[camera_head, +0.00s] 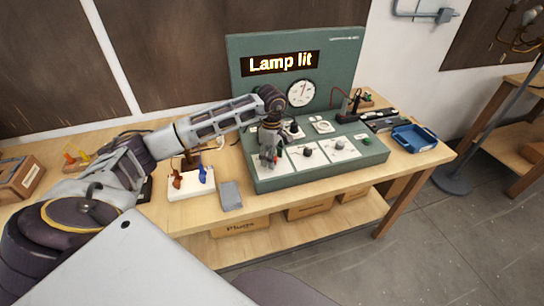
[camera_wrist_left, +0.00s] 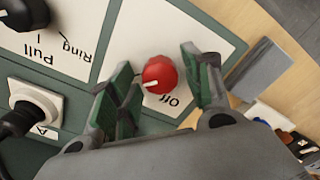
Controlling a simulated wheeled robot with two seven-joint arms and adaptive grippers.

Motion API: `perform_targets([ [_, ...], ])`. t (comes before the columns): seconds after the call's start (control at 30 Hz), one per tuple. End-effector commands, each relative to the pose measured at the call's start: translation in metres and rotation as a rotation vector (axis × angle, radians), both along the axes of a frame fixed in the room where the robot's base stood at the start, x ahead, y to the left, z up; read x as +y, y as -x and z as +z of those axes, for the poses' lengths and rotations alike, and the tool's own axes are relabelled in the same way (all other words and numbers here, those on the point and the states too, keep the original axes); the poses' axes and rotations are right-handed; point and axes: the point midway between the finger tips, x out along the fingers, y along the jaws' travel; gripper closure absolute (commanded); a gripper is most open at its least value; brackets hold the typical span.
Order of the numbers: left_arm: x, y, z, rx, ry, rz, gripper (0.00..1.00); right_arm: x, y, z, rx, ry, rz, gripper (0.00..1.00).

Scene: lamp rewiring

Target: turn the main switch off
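The main switch shows in the left wrist view as a round red knob (camera_wrist_left: 160,72) on a white plate. Its white pointer mark is toward the lower left, and the word "Off" is printed just below the knob. My left gripper (camera_wrist_left: 162,80) is open around the knob, one green-padded finger on each side, with small gaps visible. In the head view my left gripper (camera_head: 268,160) is over the left front of the green console (camera_head: 320,172) and largely hides the knob. The console's display (camera_head: 281,63) reads "Lamp lit". My right gripper is out of view.
Black knobs (camera_head: 308,152) on white plates lie to the right on the console. A plug with a cable (camera_wrist_left: 28,110) is close by. A blue tray (camera_head: 415,138) is at right.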

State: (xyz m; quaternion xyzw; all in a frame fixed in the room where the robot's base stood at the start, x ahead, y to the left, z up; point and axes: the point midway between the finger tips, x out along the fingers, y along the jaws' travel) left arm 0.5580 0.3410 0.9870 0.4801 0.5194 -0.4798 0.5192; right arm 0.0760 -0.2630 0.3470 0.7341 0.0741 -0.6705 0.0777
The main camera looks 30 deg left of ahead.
Motion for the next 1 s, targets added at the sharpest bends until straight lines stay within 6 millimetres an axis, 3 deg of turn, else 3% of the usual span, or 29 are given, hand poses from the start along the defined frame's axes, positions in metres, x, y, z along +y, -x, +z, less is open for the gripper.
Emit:
perform_targets([
  [0.03, 0.000, 0.000, 0.000, 0.000, 0.000, 0.000, 0.61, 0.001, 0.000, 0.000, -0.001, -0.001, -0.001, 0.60],
  [0.27, 0.000, 0.000, 0.000, 0.000, 0.000, 0.000, 0.91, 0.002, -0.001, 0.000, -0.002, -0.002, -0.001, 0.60],
  [0.67, 0.000, 0.000, 0.000, -0.001, 0.000, 0.041, 0.92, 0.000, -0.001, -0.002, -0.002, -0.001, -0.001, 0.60],
  [1.0, 0.000, 0.000, 0.000, -0.002, 0.000, 0.205, 0.92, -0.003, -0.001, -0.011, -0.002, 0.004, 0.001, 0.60],
])
